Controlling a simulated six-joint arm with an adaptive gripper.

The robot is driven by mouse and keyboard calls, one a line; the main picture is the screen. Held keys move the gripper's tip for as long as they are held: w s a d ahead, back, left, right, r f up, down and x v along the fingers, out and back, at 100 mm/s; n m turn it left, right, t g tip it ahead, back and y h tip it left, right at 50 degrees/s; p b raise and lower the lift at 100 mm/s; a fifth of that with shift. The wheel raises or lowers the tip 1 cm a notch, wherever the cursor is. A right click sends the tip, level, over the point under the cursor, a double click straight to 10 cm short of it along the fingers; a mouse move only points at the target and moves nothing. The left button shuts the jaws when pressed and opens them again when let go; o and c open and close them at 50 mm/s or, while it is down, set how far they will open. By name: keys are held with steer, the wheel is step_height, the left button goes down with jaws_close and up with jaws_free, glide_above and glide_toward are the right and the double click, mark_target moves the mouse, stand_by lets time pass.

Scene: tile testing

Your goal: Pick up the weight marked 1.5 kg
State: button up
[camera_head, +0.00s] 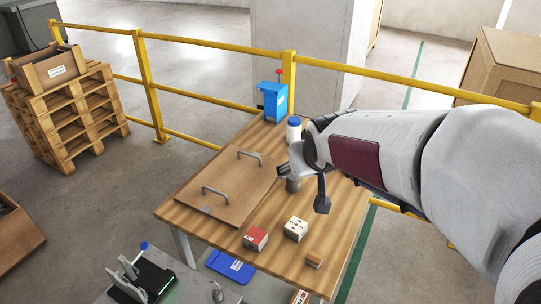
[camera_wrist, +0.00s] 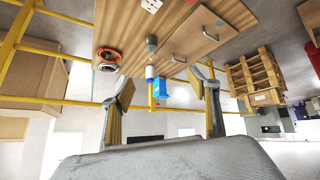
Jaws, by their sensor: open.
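A grey, weight-like cylinder (camera_head: 293,185) stands on the wooden table, partly hidden behind my gripper (camera_head: 303,188) in the head view. It also shows in the wrist view (camera_wrist: 151,43), with a narrower top. No 1.5 kg mark can be read on it. Two round, ring-like things, one with a red-orange rim (camera_wrist: 109,54) and one dark (camera_wrist: 107,67), lie near the table edge in the wrist view. My arm hides that part of the table in the head view. My gripper is open and empty, its fingers spread above the table, apart from the cylinder.
A brown board with two handles (camera_head: 225,187) covers the table's left part. A white bottle (camera_head: 294,131) and a blue device (camera_head: 273,101) stand at the back. Yellow railing (camera_head: 210,98) runs behind.

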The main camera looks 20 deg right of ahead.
steer(key=w+d+f+t, duration=0.1)
steer(key=w+d+f, duration=0.4)
steer(key=w, duration=0.5)
steer(key=w+d+f+t, duration=0.1)
steer(key=w+d+f, duration=0.2)
steer(key=w+f, duration=0.5)
steer(key=w+d+f+t, duration=0.1)
steer(key=w+f, duration=0.1)
steer(key=f, duration=0.4)
steer(key=w+d+f+t+y, duration=0.1)
steer(key=w+d+f, duration=0.1)
steer(key=f, duration=0.4)
steer(key=w+d+f, duration=0.1)
steer(key=w+f, duration=0.2)
steer(key=f, duration=0.4)
steer(key=shift+w+d+f+n+t+y, duration=0.1)
steer(key=shift+w+d+n+t+y, duration=0.2)
steer(key=shift+t+y, duration=0.1)
steer(key=shift+x, duration=1.25)
steer(key=shift+w+a, duration=0.1)
steer(key=shift+x, duration=2.55)
